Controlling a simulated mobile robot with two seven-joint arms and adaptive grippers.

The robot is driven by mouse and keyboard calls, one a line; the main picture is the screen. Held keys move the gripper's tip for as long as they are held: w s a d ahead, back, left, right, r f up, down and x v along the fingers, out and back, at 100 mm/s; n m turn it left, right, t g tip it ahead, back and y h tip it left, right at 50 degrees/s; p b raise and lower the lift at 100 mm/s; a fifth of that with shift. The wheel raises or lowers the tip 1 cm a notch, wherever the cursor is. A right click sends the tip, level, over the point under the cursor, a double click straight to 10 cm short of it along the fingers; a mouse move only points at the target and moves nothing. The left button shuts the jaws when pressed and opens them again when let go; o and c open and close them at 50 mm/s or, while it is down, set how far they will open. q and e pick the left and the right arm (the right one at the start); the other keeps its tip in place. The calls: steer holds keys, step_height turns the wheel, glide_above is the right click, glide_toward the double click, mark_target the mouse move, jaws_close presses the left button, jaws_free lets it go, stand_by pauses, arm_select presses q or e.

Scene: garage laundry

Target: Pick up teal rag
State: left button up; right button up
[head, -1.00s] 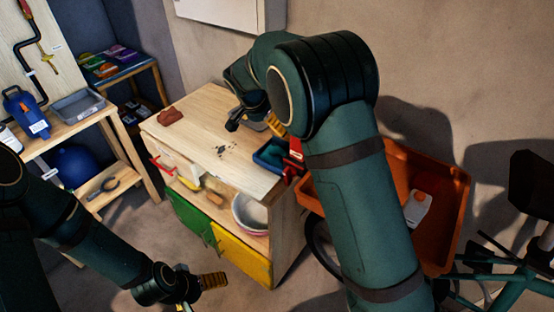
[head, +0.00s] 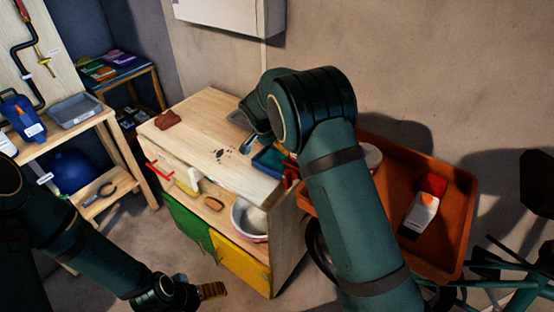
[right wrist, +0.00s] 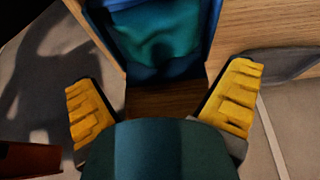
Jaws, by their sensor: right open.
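The teal rag (right wrist: 165,35) lies crumpled inside a blue tray (right wrist: 212,25) at the top of the right wrist view. In the head view the blue tray (head: 268,160) sits at the right edge of the wooden worktop, partly hidden by my right arm. My right gripper (right wrist: 163,85) is open and empty, its yellow fingers spread on either side of the tray's near end. In the head view it is mostly hidden behind my arm. My left gripper (head: 200,291) is low at the bottom, away from the bench; its jaw opening is unclear.
A reddish-brown lump (head: 168,119) and dark specks lie on the worktop (head: 190,125). An orange bin (head: 455,220) with a white bottle (head: 420,213) stands to the right. A white bowl (head: 250,218) is on the shelf below. Shelves stand at left.

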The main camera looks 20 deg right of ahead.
mark_target(277, 150)
steer(key=x, duration=0.4)
steer(key=shift+w+d+b, duration=0.1)
steer(key=shift+b, duration=0.25)
steer(key=shift+r, duration=0.1)
steer(key=shift+c, duration=0.3)
steer(key=c, duration=1.1)
steer(key=shift+o, duration=0.2)
steer(key=shift+s+a+r, duration=0.25)
steer(key=shift+a+r, duration=0.1)
steer(key=shift+r, duration=0.15)
step_height(277, 150, up, 6)
steer(key=shift+r+p, duration=0.25)
steer(key=shift+p, duration=0.7)
steer(key=s+a+p, duration=0.1)
steer(key=s+a, duration=1.1)
steer(key=a, duration=0.3)
steer(key=shift+f, duration=0.25)
